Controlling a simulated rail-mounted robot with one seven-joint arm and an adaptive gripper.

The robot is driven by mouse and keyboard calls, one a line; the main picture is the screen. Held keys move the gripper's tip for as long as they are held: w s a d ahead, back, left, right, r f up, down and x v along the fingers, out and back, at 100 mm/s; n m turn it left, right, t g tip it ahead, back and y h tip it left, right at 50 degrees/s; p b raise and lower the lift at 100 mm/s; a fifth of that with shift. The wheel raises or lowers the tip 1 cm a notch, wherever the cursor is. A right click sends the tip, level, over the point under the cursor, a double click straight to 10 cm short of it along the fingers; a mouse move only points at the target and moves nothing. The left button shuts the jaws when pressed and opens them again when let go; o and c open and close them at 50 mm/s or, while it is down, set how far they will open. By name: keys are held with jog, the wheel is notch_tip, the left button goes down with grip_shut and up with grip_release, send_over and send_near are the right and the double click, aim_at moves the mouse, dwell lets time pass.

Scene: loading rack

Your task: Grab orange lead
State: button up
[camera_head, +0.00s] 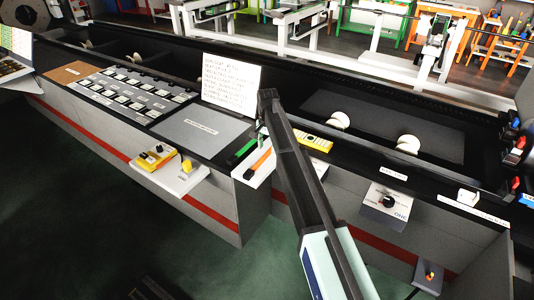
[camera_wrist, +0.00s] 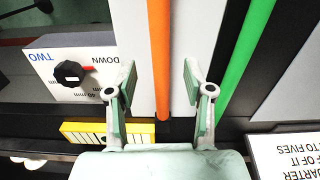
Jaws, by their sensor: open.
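The orange lead (camera_head: 258,162) is a straight orange rod on a white shelf, just left of my arm in the head view. In the wrist view the orange lead (camera_wrist: 159,50) runs from the top edge down between the fingers of my gripper (camera_wrist: 160,80), and its end shows near the palm. My gripper is open, with one finger on each side of the lead and a gap to both. I cannot tell its height above the lead. In the head view my gripper is mostly hidden by my arm.
A green lead (camera_wrist: 243,60) lies beside the orange one, just right of the right finger in the wrist view. A yellow device (camera_head: 314,142) and a dial box marked TWO (camera_wrist: 75,72) are close on the other side. A white written card (camera_head: 231,85) stands behind the leads.

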aim_at(267, 154)
jog(key=shift+f+p, duration=0.35)
jog(key=shift+f, duration=1.1)
grip_shut()
jog(key=shift+r, duration=0.15)
